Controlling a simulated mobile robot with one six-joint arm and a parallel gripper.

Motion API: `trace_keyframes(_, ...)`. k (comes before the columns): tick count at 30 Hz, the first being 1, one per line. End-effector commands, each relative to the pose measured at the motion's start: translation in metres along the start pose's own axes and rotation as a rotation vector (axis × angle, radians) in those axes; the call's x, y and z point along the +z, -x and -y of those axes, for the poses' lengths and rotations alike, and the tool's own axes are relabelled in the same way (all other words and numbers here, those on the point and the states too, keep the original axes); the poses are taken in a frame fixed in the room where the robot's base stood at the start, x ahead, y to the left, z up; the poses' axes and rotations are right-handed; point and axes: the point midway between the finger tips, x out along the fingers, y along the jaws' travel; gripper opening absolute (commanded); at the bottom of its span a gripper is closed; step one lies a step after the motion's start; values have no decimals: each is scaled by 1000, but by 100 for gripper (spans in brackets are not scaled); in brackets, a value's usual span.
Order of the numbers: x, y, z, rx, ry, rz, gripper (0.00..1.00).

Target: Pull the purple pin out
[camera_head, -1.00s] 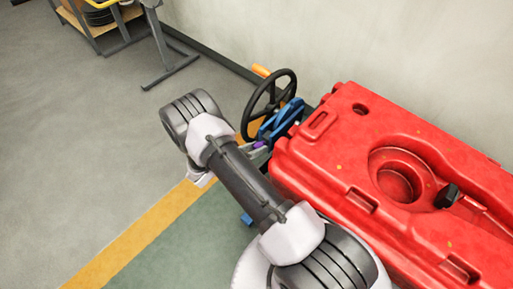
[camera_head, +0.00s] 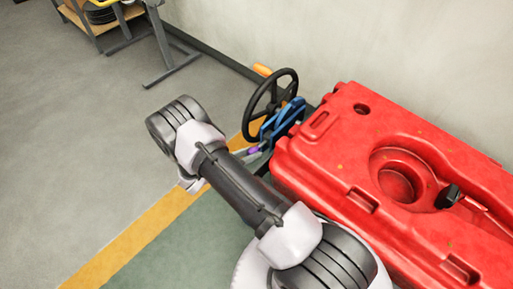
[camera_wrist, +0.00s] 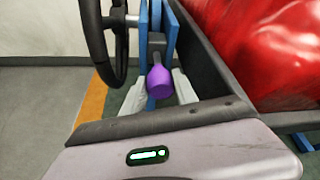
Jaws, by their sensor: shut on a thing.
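The purple pin (camera_wrist: 160,82) shows its rounded purple end in the wrist view, with a short dark stem behind it toward a blue bracket (camera_wrist: 157,18). My gripper (camera_wrist: 159,92) has one pale finger on each side of the purple end and is shut on it. Whether the stem still sits inside the bracket is hidden. In the head view only a small purple patch of the pin (camera_head: 252,151) shows beside my arm, below the blue bracket (camera_head: 281,122). My arm hides most of the gripper there.
A black handwheel (camera_head: 270,106) stands beside the bracket, close to my gripper. A large red tank (camera_head: 320,160) lies to the right, near my arm. A pale wall is behind. The floor at left is clear up to a grey stand (camera_head: 160,55).

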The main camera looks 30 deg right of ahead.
Motion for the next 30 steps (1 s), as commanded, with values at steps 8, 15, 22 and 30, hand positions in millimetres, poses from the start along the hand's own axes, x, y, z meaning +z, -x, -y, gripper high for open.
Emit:
trace_keyframes(8, -3, 7, 0, 1, 2, 0, 0)
trace_keyframes(15, -3, 7, 0, 1, 2, 0, 56)
trace_keyframes(22, -3, 6, 0, 1, 1, 1, 56)
trace_keyframes(30, 1, 53, 0, 6, 2, 3, 56)
